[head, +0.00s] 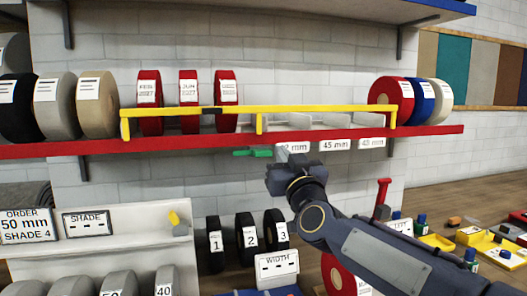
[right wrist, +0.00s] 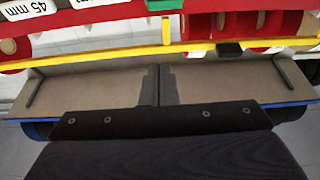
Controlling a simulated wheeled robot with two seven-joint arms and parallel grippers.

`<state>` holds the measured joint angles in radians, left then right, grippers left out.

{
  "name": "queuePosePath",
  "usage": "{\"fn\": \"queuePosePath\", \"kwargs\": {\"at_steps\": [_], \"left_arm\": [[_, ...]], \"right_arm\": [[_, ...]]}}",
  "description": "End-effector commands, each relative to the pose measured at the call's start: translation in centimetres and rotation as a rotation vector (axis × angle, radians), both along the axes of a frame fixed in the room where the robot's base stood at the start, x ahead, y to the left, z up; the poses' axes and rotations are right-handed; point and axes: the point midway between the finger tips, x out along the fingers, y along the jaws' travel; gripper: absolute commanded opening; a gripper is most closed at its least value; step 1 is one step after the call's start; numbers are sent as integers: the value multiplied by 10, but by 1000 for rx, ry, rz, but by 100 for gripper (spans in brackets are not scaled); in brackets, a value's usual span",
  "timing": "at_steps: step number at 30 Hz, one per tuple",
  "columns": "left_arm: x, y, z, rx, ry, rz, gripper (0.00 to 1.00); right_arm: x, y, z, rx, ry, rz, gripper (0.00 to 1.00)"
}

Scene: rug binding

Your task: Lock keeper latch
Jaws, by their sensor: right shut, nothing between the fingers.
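A yellow keeper bar (head: 300,109) runs along the front of the red shelf (head: 60,149), and in the right wrist view it crosses the upper part (right wrist: 110,57). A small black piece (head: 211,110) sits on the bar, also seen in the right wrist view (right wrist: 229,49). It may be the latch; its lock state cannot be told. A green piece (head: 253,152) lies just below the shelf edge, left of my right gripper (head: 289,158); what it belongs to is unclear. My right gripper is shut and empty, just below the shelf labels. My left gripper is not in view.
Red rolls (head: 188,90) stand behind the bar. More rolls stand at both shelf ends. An upper blue-edged shelf (head: 350,13) hangs above. Numbered black rolls (head: 246,237) and a width sign (head: 277,267) are below. Yellow trays (head: 437,241) stand at right.

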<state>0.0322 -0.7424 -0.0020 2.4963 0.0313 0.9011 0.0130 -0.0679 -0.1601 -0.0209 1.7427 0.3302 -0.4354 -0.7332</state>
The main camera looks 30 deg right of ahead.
Motion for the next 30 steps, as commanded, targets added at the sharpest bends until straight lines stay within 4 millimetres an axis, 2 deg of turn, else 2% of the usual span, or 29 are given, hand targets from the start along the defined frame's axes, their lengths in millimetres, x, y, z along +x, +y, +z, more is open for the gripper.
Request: {"fn": "queuePosePath", "kwargs": {"at_steps": [5, 8, 20, 21, 22, 24, 30], "left_arm": [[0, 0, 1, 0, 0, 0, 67], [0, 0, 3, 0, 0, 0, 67], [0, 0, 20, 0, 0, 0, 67], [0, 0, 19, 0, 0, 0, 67], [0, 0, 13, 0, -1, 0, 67], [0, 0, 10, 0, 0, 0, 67], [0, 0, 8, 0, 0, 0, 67]], "right_arm": [[4, -1, 2, 1, 1, 1, 0], [15, -3, 6, 1, 2, 2, 0], [91, -22, 33, 0, 4, 1, 0], [96, -23, 31, -1, 4, 0, 0], [93, -23, 20, 0, 6, 1, 0], [92, -23, 9, 1, 4, 0, 0], [92, -22, -6, 1, 3, 1, 0]]}}
